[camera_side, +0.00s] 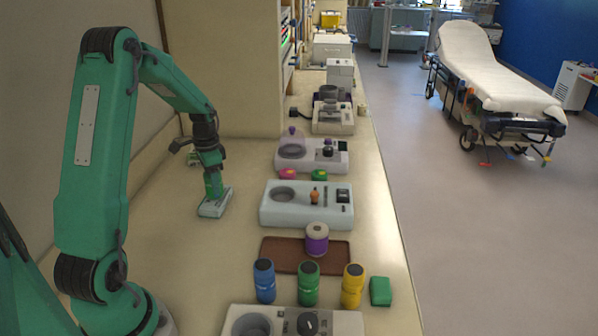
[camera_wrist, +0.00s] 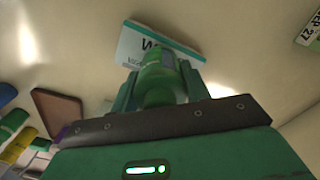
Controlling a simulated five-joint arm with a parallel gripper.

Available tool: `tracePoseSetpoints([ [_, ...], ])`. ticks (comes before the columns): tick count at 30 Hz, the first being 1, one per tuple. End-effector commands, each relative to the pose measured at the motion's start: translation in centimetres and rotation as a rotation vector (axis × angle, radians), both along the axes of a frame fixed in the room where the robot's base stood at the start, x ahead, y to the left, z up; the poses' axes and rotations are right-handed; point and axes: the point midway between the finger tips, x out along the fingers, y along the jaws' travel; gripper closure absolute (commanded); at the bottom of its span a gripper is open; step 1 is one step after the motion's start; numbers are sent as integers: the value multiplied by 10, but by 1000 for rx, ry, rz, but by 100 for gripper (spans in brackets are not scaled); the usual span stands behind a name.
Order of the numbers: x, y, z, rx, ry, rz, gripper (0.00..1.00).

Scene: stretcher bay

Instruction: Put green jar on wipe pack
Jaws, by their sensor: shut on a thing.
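My gripper (camera_side: 213,178) is shut on a green jar (camera_wrist: 160,80), which sits between its two green fingers in the wrist view. The wipe pack (camera_side: 222,205), a flat white and teal pack, lies on the counter right under my gripper. It also shows in the wrist view (camera_wrist: 135,47), partly hidden behind the jar. The held jar's base looks to be at the pack's top, but I cannot tell whether they touch. Another green jar (camera_side: 308,285) stands between a blue jar (camera_side: 264,282) and a yellow jar (camera_side: 352,287) at the front.
A brown tray (camera_side: 275,255) with a purple-banded roll (camera_side: 317,240) lies to the right. A white device (camera_side: 305,215) stands beyond it, with more devices farther back. A green block (camera_side: 380,291) lies near the counter's right edge. Counter around the pack is clear.

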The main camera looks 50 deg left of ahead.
Motion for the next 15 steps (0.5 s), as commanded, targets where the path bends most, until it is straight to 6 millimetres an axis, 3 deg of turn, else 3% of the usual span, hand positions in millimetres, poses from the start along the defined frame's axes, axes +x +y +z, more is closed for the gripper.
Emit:
tracePoseSetpoints([
  [6, 0, 0, -3, 0, 0, 0, 80],
  [7, 0, 0, -3, -1, 1, 0, 50],
  [9, 0, 0, -3, -1, 0, 0, 36],
  [10, 0, 0, -3, -1, 0, 0, 32],
  [15, 0, 0, -3, 0, 0, 0, 32],
])
